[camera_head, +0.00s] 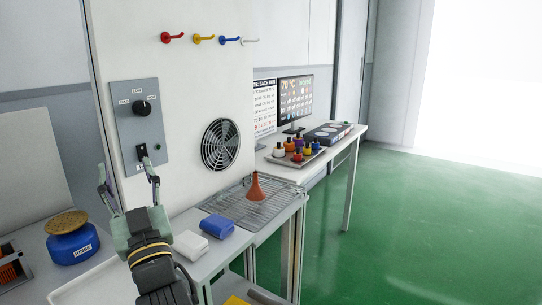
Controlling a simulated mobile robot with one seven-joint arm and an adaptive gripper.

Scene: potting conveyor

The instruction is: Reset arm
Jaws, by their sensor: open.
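My gripper (128,178) is open and empty, at the lower left of the head view. Its two fingers point up and away, toward the white wall cabinet. The right fingertip overlaps the lower part of a grey control panel (125,125) in the picture; I cannot tell whether it touches. The panel has a black knob (142,108), a black switch (142,152) and a small green light. My arm comes in from the bottom edge.
A blue jar (73,245) stands left of my gripper. Blue (217,226) and white (190,245) blocks lie on the right. A side table (345,140) holds a tray of bottles and a monitor. Green floor is clear at right.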

